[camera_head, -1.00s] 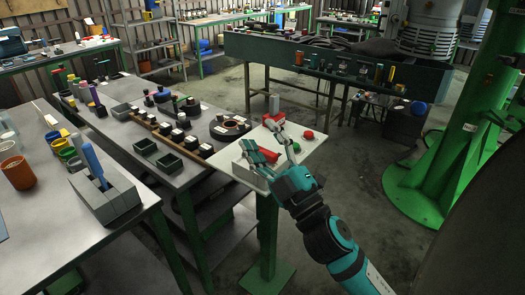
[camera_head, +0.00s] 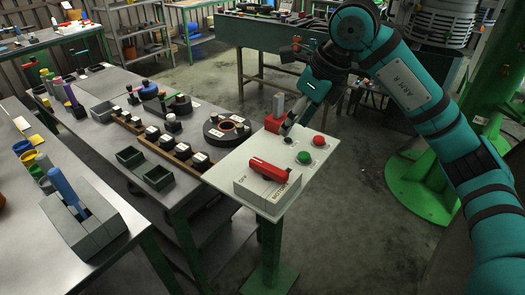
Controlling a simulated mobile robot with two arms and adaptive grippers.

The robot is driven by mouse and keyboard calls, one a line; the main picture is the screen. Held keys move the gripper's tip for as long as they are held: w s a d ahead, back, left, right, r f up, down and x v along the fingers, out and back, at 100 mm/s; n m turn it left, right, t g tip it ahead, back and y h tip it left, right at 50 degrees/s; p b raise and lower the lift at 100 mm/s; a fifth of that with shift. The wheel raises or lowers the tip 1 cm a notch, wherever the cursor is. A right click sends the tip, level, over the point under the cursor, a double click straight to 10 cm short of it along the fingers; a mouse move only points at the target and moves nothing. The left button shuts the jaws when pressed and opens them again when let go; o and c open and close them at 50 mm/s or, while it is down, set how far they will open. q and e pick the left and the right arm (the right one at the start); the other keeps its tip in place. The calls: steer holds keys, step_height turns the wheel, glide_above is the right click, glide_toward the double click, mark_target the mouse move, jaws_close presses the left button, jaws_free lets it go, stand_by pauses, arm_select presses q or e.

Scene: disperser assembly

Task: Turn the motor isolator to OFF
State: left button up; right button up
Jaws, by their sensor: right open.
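The motor isolator (camera_head: 268,170) is a red bar handle on a pale box at the near end of a light panel (camera_head: 228,167). The bar lies across the box top, slanting down to the right. An OFF label is at its left and a MOTOR label at its lower right; other markings are not readable. My left gripper is not in view.
A green button (camera_head: 303,157) and a red button (camera_head: 319,141) sit on the panel's right side. The panel stands on a green post (camera_head: 270,245). A workbench (camera_head: 105,145) with trays and dark parts adjoins at left. Open floor lies to the right.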

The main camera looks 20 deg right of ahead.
steer(key=p, duration=0.1)
glide_toward(270, 167)
steer(key=x, duration=0.2)
steer(key=shift+w+a+f+p, duration=0.1)
steer(key=shift+a+f+p, duration=0.1)
steer(key=shift+p, duration=0.15)
steer(key=p+x, duration=0.1)
steer(key=x, duration=0.3)
steer(key=shift+f, duration=0.3)
steer(key=shift+x, duration=1)
steer(key=shift+w+f, duration=0.15)
steer(key=shift+w, duration=0.05)
steer(key=shift+a, duration=0.1)
steer(key=shift+f, duration=0.1)
steer(key=c, duration=0.8)
jaws_close()
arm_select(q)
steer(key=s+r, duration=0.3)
